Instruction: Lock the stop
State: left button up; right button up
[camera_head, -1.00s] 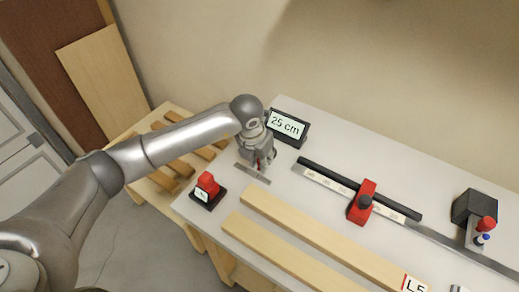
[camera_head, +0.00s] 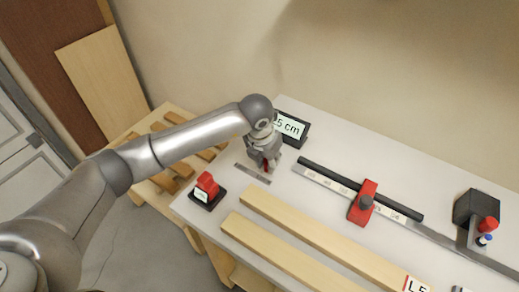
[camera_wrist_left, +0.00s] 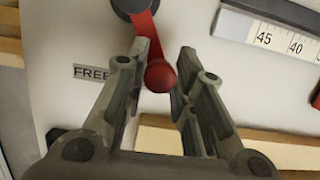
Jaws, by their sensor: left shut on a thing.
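My left gripper (camera_head: 265,168) is above the left end of the bench, below the display sign. In the left wrist view its fingers (camera_wrist_left: 165,85) are shut around the red ball knob (camera_wrist_left: 160,76) of a red lever (camera_wrist_left: 148,38). The lever runs from a dark round pivot (camera_wrist_left: 130,6) at the top. A plate reading "FREE" (camera_wrist_left: 90,72) lies left of the knob, partly behind a finger. The red stop (camera_head: 362,202) with a dark knob sits on the ruled rail (camera_head: 330,182), away from the gripper. My right gripper is not in view.
The display sign (camera_head: 293,124) stands behind the gripper, partly hidden; "5 cm" shows. Two wooden strips (camera_head: 320,238) lie along the front. A black box (camera_head: 474,208) stands at the right.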

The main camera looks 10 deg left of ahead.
pick_arm(q)
jog(key=shift+d+b, duration=0.35)
jog(key=shift+d, duration=0.05)
jog(key=o, duration=0.7)
jog(key=shift+w+d+r+p+v, duration=0.15)
jog(key=shift+w+p+v, duration=0.2)
jog(key=shift+p+v, duration=0.8)
jog(key=shift+w+d+p+v, duration=0.1)
jog(key=shift+w+p+v, duration=0.3)
jog(key=shift+v, duration=1.35)
jog(key=shift+w+d+r+p+v, duration=0.2)
jog(key=shift+p+v, duration=0.65)
jog(key=shift+v, duration=0.6)
jog(key=shift+a, duration=0.1)
jog(key=shift+f, duration=0.15)
